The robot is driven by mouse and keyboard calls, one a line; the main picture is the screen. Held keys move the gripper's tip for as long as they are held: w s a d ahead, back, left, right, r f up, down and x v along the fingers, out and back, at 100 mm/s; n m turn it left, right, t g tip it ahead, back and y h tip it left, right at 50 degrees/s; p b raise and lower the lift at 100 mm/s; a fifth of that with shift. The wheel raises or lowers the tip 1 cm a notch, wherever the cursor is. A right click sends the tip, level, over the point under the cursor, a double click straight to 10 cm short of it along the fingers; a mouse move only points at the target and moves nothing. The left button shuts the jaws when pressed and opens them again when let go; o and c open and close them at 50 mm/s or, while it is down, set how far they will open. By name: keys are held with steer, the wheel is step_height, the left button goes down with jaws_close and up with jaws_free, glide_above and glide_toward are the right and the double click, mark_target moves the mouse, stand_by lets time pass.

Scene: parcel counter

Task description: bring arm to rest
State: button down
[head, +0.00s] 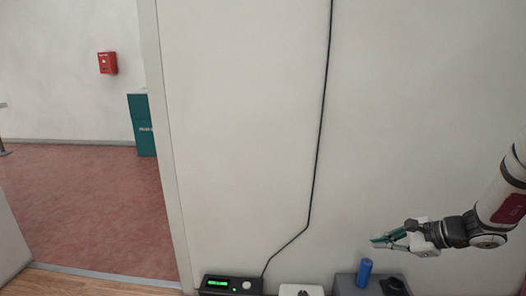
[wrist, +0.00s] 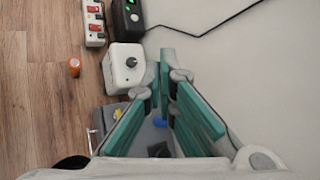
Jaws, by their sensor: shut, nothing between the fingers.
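My gripper (head: 378,242) is at the right of the head view, on my white and black arm, held out to the left in front of the wall. Its teal fingers are shut with nothing between them. They also show in the wrist view (wrist: 168,62), pointing up the picture. A blue cylinder (head: 364,272) stands on a grey box (head: 345,285) a little below the fingertips, apart from them. In the wrist view the cylinder (wrist: 160,122) is partly hidden behind the fingers.
A black device with a green display (head: 231,285) and a white box with a dark knob (wrist: 127,67) stand along the wall. A power strip (wrist: 94,22) and an orange object (wrist: 74,67) lie left in the wrist view. A black cable (head: 318,150) runs down the wall. A doorway opens left.

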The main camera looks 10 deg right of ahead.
steer(key=s+a+r+n+g, duration=0.3)
steer(key=s+a+r+n, duration=0.4)
steer(key=a, duration=0.4)
steer(key=s+a+r+n+g, duration=0.45)
steer(key=s+a+r, duration=0.35)
steer(key=a, duration=0.4)
steer(key=s+d+r+n+h, duration=0.1)
steer(key=s+n+h, duration=0.7)
steer(key=s, duration=1.3)
step_height(320, 180, up, 31)
steer(key=n+t+y+p, duration=0.1)
steer(key=t+p, duration=0.2)
steer(key=p, duration=2.6)
steer(key=shift+d, duration=0.35)
steer(key=shift+s+d, duration=0.1)
steer(key=shift+d, duration=0.05)
